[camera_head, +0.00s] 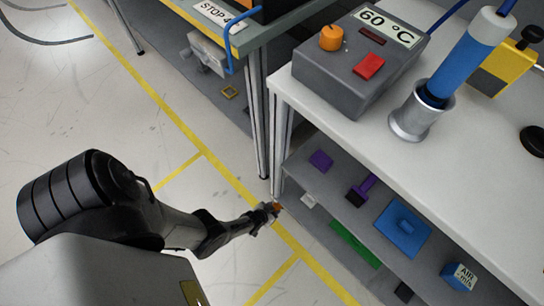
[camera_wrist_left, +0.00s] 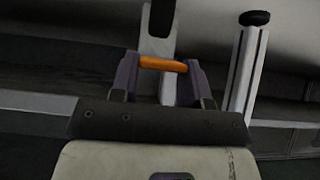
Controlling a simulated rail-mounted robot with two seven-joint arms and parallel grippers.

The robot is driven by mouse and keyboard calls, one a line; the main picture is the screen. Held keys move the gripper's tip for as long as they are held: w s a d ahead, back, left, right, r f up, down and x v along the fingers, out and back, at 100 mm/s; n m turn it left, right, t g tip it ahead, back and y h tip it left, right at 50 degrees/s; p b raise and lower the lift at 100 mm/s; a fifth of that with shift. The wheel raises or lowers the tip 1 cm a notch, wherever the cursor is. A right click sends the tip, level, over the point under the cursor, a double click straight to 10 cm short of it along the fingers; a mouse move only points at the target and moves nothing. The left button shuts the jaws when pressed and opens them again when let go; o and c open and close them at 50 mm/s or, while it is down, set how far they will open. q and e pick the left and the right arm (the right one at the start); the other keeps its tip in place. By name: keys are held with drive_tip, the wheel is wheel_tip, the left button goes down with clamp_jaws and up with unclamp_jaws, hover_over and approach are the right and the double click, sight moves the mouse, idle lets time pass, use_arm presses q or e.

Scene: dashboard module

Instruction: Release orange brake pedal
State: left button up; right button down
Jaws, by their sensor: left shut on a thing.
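The orange brake pedal (camera_wrist_left: 162,64) shows in the left wrist view as a short orange bar between the two fingers of my left gripper (camera_wrist_left: 158,75). The gripper is shut on it, with one finger at each end of the bar. In the head view my left gripper (camera_head: 270,208) is small, low beside the front leg of the white table, with a bit of orange at its tip (camera_head: 277,206). What the pedal is fixed to cannot be made out. My right gripper is not in view.
The white table (camera_head: 460,165) bears a grey control box (camera_head: 350,65) and a blue tool in a metal holder (camera_head: 415,118). Its lower shelf (camera_head: 325,207) holds several coloured items. A second bench (camera_head: 275,32) stands at the top. Open floor with yellow lines lies left.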

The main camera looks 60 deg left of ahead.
use_arm(q)
drive_tip(key=shift+w+r+g+p, duration=0.15)
drive_tip(key=shift+r+g+p, duration=0.15)
drive_tip(key=shift+g+p, duration=0.25)
drive_tip(key=o, duration=0.9)
drive_tip(key=shift+s+r+p, duration=0.2)
drive_tip(key=shift+r+p, duration=0.1)
drive_tip(key=p+v, duration=1.1)
drive_tip(key=v, duration=0.2)
drive_tip(key=shift+r, duration=0.1)
